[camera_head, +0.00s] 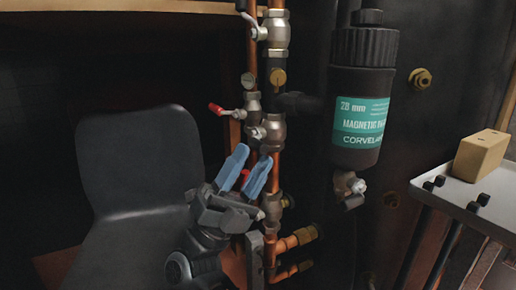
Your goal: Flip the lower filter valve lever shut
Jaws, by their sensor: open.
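My gripper (254,154) has two blue fingers, pointing up and spread apart in front of the copper pipework. A small bit of red (244,176) shows between the fingers; it may be a valve lever's handle, mostly hidden by the gripper. A lower metal valve body (271,205) sits on the pipe just right of the gripper. I cannot tell whether the fingers touch any lever. The black magnetic filter (362,85) with a teal label hangs to the right, with a small metal fitting (347,186) under it.
A red-handled side valve (217,108) sticks out left, above the gripper. Another valve (275,32) is higher on the pipe. A dark chair (140,165) stands left. A tray table (465,195) with a tan block (480,155) stands right.

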